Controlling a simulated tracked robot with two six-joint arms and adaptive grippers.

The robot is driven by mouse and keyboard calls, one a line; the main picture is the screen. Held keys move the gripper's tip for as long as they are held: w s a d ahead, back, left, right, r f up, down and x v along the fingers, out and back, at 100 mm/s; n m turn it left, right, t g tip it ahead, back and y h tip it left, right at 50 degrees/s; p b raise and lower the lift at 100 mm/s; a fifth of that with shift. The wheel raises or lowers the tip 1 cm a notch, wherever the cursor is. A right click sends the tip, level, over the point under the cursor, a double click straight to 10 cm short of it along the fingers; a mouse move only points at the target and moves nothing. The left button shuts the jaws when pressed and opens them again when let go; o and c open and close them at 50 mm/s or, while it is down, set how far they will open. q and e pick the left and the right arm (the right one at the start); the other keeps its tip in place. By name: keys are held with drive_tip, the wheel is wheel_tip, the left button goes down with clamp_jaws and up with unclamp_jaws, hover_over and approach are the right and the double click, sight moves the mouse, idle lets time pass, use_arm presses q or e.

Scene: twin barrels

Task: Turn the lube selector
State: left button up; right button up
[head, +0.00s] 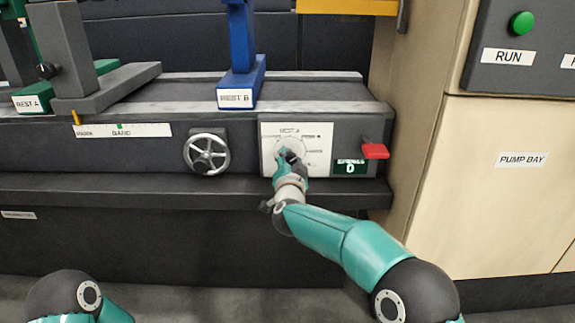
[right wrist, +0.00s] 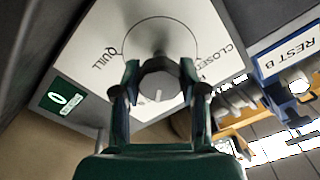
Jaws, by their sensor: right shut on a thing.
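The lube selector is a dark grey faceted knob (right wrist: 160,80) with a pale pointer line, on a white plate (right wrist: 105,65) printed with QUILL and CLOSED. A thin circle is drawn around the knob. In the head view the white plate (head: 318,160) is on the front of the grey bed, and my gripper hides most of the knob. My right gripper (head: 287,157) is at the plate; in the right wrist view its two fingers (right wrist: 160,70) are shut on opposite sides of the knob. My left gripper is out of view.
A red lever (head: 375,151) and a green display (head: 350,168) reading 0 are just right of the plate. A spoked handwheel (head: 207,153) is to its left. The blue REST B stand (head: 240,80) is above. The PUMP BAY cabinet (head: 500,190) stands at the right.

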drive_tip(key=m+b, duration=0.1)
drive_tip(key=m, duration=0.1)
drive_tip(key=f+m+b, duration=0.1)
drive_tip(key=m, duration=0.1)
drive_tip(key=shift+a+f+m, duration=0.1)
drive_tip(key=shift+m, duration=0.2)
drive_tip(key=m+b, duration=0.2)
drive_tip(key=m, duration=0.2)
drive_tip(key=shift+m+b, duration=0.3)
drive_tip(key=m+b, duration=0.2)
drive_tip(key=m, duration=0.2)
drive_tip(key=shift+m+b, duration=0.65)
drive_tip(key=shift+m, duration=1.15)
drive_tip(key=o, duration=1.1)
drive_tip(key=shift+c, duration=0.2)
drive_tip(key=shift+o, duration=0.5)
drive_tip(key=shift+r, duration=0.35)
